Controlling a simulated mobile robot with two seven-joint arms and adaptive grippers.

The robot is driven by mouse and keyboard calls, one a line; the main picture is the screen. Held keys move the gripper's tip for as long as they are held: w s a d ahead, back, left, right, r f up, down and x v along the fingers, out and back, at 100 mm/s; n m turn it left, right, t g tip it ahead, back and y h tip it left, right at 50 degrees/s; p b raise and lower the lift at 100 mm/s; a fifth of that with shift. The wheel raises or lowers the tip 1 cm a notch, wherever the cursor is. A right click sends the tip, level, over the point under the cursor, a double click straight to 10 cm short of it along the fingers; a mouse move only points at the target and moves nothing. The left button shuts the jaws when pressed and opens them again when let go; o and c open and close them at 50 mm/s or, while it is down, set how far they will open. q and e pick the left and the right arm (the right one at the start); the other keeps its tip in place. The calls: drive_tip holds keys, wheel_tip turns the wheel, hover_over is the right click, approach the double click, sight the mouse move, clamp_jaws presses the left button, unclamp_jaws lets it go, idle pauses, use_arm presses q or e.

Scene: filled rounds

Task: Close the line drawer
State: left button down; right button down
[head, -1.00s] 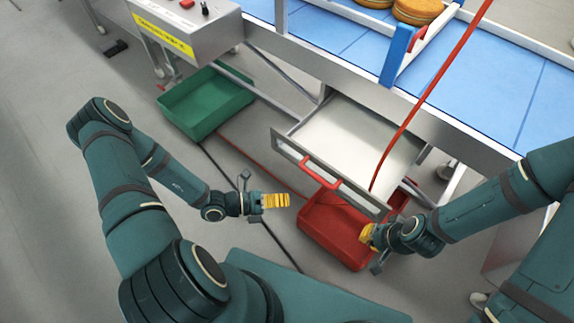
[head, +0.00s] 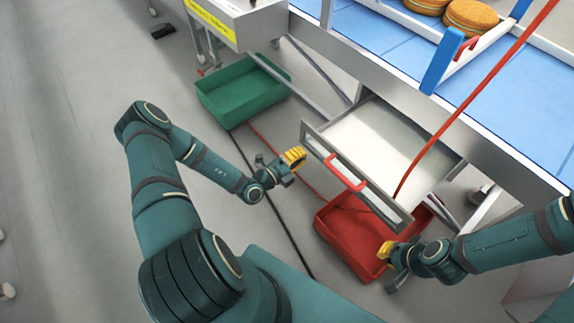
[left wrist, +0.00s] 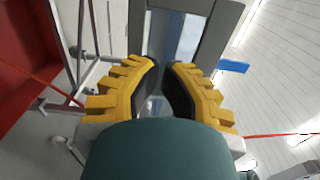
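The line drawer (head: 385,209) hangs under the conveyor and is pulled well out, its pale inside showing empty. A red handle (head: 345,172) runs across its grey front. My left gripper (head: 296,157) is just left of the front's left end, apart from the handle. In the left wrist view its yellow fingers (left wrist: 161,66) are open, with a clear gap and nothing between them. Grey framing lies beyond the tips. My right gripper (head: 386,250) is low, below the drawer front and over the red bin's right side; its finger gap does not show.
A red bin (head: 335,235) stands on the floor beneath the drawer front, and a green bin (head: 240,97) farther left. A red cable (head: 460,105) crosses in front of the drawer. Round filled cakes (head: 470,17) sit on the blue belt (head: 380,38).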

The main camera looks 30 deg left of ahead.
sight(313, 147)
use_arm(q)
drive_tip(key=shift+b+x, duration=0.35)
drive_tip(key=shift+x, duration=1.6)
use_arm(e)
drive_tip(key=shift+w+f, duration=0.1)
drive_tip(key=shift+f, duration=0.35)
use_arm(q)
drive_tip(key=shift+d, duration=0.1)
use_arm(e)
drive_tip(key=shift+r, duration=0.1)
